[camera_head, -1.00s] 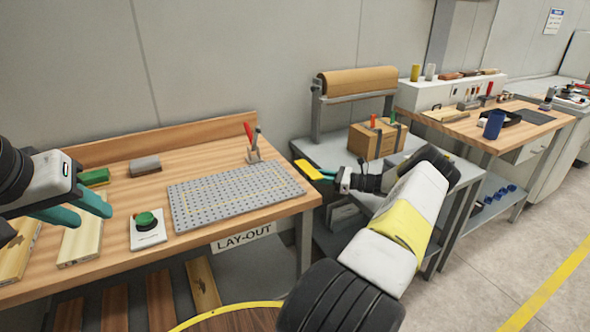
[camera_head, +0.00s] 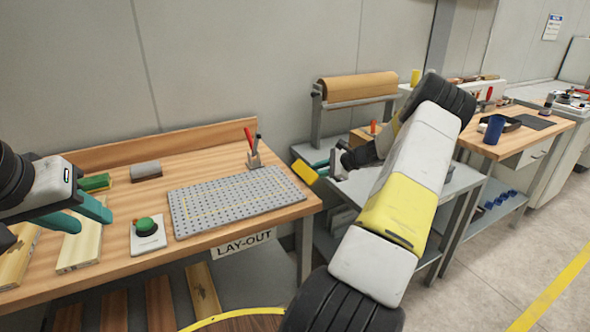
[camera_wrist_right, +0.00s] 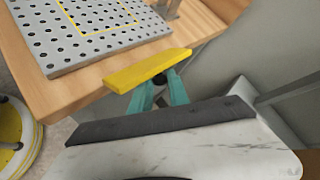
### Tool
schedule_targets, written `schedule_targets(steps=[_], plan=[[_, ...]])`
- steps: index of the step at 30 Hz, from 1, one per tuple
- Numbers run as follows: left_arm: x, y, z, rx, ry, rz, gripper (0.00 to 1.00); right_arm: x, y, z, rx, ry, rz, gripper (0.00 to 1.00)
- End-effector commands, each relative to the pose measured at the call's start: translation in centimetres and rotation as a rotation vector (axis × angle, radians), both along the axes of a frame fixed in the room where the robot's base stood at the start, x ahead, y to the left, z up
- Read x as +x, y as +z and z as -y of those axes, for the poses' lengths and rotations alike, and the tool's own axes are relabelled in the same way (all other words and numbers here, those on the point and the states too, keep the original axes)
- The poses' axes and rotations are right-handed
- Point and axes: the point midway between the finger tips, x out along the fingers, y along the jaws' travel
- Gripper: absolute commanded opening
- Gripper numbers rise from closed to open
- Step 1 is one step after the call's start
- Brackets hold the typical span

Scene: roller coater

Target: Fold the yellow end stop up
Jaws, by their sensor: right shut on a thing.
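The yellow end stop (camera_head: 304,173) is a flat yellow plate at the left edge of the grey stand, beside the workbench's right end. It looks tilted in the head view. In the right wrist view the end stop (camera_wrist_right: 148,70) lies across the tips of my teal fingers. My right gripper (camera_head: 319,170) is shut on it; the fingers also show in the wrist view (camera_wrist_right: 158,92). The exact contact is partly hidden. My left gripper (camera_head: 94,219) is open and empty above the left part of the workbench.
The workbench (camera_head: 225,248) holds a perforated plate (camera_head: 235,200), a green button box (camera_head: 147,233) and wooden blocks. The grey stand (camera_head: 310,153) carries a brown paper roll (camera_head: 358,84). A dark bar (camera_wrist_right: 160,122) crosses the wrist view near my fingers.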

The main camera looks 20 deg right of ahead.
Motion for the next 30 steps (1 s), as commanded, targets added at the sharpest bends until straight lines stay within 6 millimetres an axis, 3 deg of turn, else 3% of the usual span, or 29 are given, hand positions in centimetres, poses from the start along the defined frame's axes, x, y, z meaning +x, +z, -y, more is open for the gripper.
schedule_targets(steps=[18,30], plan=[[0.0,0.0,0.0,0.0,0.0,0.0,0.36,-0.3,2.1,-2.5,-0.568,-0.001,0.044,0.0],[0.0,0.0,0.0,0.0,0.0,0.0,0.36,-0.3,2.5,-3.8,-0.797,0.001,0.063,0.0]])
